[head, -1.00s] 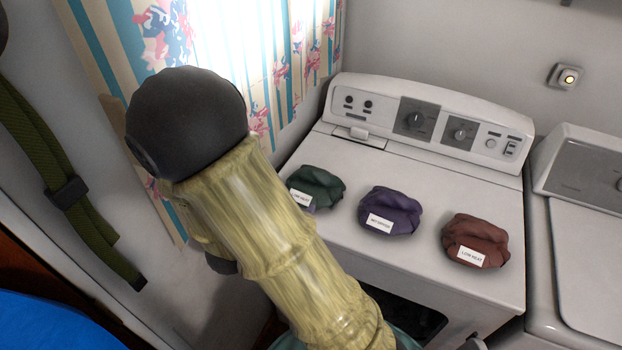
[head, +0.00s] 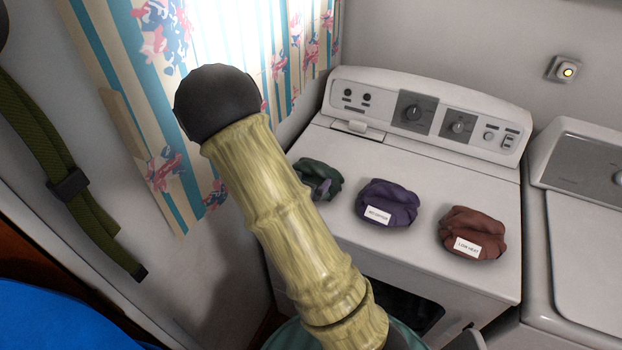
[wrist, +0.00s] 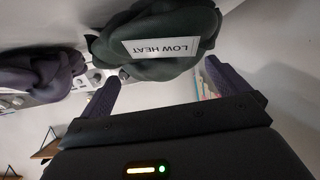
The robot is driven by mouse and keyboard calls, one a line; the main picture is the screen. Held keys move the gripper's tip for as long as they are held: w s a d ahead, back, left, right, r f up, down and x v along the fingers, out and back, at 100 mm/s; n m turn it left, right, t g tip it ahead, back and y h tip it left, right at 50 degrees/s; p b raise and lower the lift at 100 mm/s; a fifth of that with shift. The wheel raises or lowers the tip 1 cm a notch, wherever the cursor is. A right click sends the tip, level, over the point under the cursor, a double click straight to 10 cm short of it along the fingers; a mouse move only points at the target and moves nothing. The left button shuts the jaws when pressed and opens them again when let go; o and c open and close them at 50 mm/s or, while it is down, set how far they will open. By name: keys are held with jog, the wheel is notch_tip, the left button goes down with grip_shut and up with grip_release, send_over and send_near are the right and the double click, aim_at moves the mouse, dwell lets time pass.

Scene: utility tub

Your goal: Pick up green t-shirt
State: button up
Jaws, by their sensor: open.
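The green t-shirt (head: 322,180) is a folded bundle on the left of the white machine's top. My arm partly hides it in the head view. In the wrist view the green t-shirt (wrist: 160,42) looks upside down, with a white "LOW HEAT" label facing the camera. My gripper (wrist: 157,88) is open in the wrist view. Its two fingers are spread, with the shirt showing beyond and between their tips. Nothing is held. I cannot tell whether the fingertips touch the cloth. The gripper's fingers are hidden in the head view.
A purple bundle (head: 387,203) and a reddish-brown bundle (head: 473,233), both labelled, sit right of the green one on the machine (head: 440,275). Its control panel (head: 430,115) rises behind. A striped curtain (head: 165,130) hangs at left. A second white machine (head: 585,220) stands at right.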

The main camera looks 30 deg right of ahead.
aim_at(311, 171)
jog(key=shift+w, duration=0.2)
jog(key=shift+d, duration=0.15)
jog(key=x, duration=0.1)
jog(key=p+x, duration=0.1)
jog(key=x, duration=0.2)
jog(key=shift+s+d+r, duration=0.15)
jog(key=shift+d+r, duration=0.1)
jog(key=shift+r, duration=0.1)
jog(key=shift+w+d+f, duration=0.2)
jog(key=shift+w+d, duration=0.05)
jog(key=shift+d, duration=0.05)
jog(key=shift+a, duration=0.1)
jog(key=shift+w, duration=0.1)
jog(key=shift+c, duration=0.4)
jog(key=c, duration=0.9)
